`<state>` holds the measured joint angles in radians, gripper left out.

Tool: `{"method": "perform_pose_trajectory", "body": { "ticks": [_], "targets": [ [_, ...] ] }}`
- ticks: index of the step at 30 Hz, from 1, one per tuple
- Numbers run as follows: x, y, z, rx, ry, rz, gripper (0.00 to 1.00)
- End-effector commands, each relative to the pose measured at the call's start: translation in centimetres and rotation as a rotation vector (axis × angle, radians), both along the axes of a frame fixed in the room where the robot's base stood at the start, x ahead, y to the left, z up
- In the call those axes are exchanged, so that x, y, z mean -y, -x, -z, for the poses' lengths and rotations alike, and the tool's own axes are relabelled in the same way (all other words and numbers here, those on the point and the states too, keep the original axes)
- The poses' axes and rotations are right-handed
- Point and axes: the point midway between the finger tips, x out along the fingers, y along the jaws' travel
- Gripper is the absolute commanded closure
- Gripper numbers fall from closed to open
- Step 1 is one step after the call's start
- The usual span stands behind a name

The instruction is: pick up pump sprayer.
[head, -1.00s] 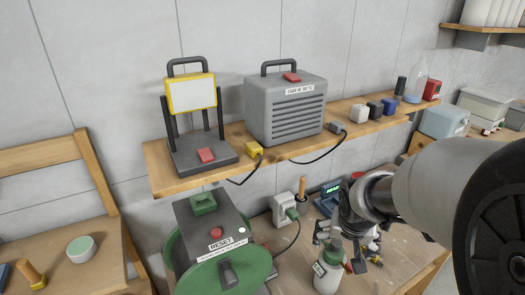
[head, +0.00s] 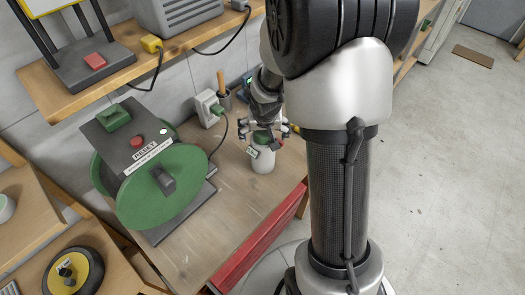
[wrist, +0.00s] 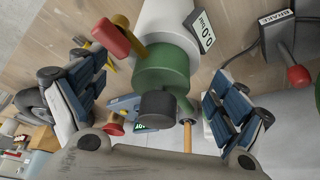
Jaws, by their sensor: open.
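The pump sprayer, a white bottle (head: 263,162) with a green top, stands upright on the workbench in the head view. In the wrist view its white body (wrist: 168,22), green collar (wrist: 165,68) and dark knob (wrist: 157,105) lie between my fingers. A tag reading "0.0 bar" and a red part stick out from it. My gripper (head: 266,129) is open at the sprayer's top, and it also shows in the wrist view (wrist: 158,92) with a padded finger on each side. Gaps remain between the finger pads and the green collar.
A shelf (head: 75,90) overhangs at upper left. The bench front (head: 235,215) is clear.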

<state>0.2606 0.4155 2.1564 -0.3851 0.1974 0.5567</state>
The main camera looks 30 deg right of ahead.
Motion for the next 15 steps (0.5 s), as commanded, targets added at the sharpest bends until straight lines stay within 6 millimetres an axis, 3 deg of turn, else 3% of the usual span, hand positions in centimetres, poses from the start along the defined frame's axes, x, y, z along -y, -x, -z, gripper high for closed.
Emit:
{"method": "perform_pose_trajectory", "body": {
  "ticks": [6,15],
  "targets": [
    [0.4,-1.2,3.4,-0.002,0.0,0.0,0.09],
    [0.6,-1.6,4.1,0.0,0.0,0.001,0.09]
  ]
}}
